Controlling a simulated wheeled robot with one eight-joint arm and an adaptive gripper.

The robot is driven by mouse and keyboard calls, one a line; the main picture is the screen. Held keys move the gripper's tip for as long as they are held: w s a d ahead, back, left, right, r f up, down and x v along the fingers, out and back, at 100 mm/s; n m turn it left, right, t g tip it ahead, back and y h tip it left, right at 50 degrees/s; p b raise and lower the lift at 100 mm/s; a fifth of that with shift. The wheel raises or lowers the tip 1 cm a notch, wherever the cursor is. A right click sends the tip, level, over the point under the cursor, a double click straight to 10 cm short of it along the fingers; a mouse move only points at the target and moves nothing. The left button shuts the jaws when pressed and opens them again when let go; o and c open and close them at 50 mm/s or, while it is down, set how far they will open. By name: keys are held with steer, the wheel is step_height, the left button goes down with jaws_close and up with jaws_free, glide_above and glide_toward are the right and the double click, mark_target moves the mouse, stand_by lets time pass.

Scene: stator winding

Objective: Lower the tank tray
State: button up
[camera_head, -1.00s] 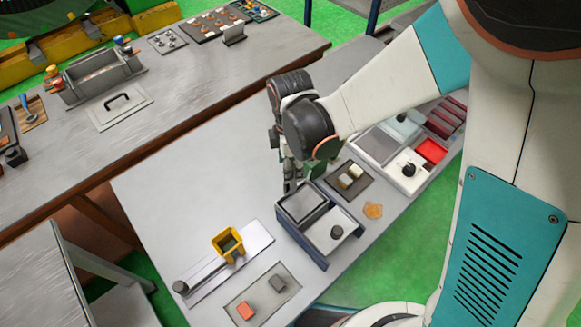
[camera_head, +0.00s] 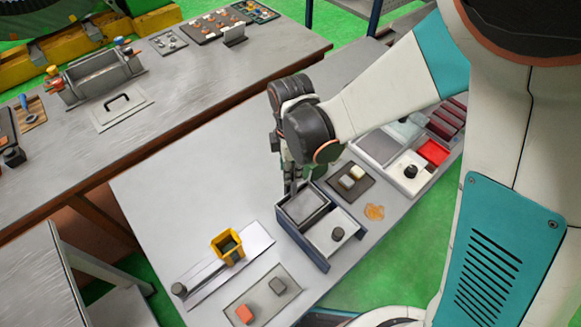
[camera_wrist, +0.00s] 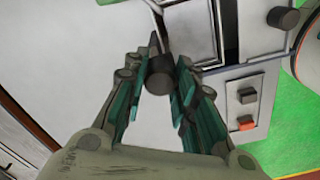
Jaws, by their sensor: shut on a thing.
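The tank (camera_head: 318,262) is a blue-grey open-framed box on the light bench. Its grey tray (camera_head: 303,205) sits in the far-left half, with the box rim showing around it. A white panel with a dark knob (camera_head: 338,234) fills the near-right half. My gripper (camera_head: 291,186) is at the tray's far-left edge. In the wrist view my gripper (camera_wrist: 160,88) is shut on a dark round handle knob (camera_wrist: 160,74) beside the grey tray (camera_wrist: 190,35). The fingers partly cover the handle, and its joint to the tray is unclear.
A yellow square cup (camera_head: 228,244) on a metal plate and a pad (camera_head: 262,295) with orange and grey blocks lie at left. A dark mat (camera_head: 350,182) with pale blocks and a red tray (camera_head: 433,151) lie at right. The bench left of my gripper is clear.

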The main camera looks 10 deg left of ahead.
steer(key=shift+f+b, duration=1.75)
steer(key=shift+f, duration=0.3)
steer(key=o, duration=0.8)
steer(key=shift+r, duration=0.1)
steer(key=shift+r+p, duration=1.8)
steer(key=shift+r, duration=1.15)
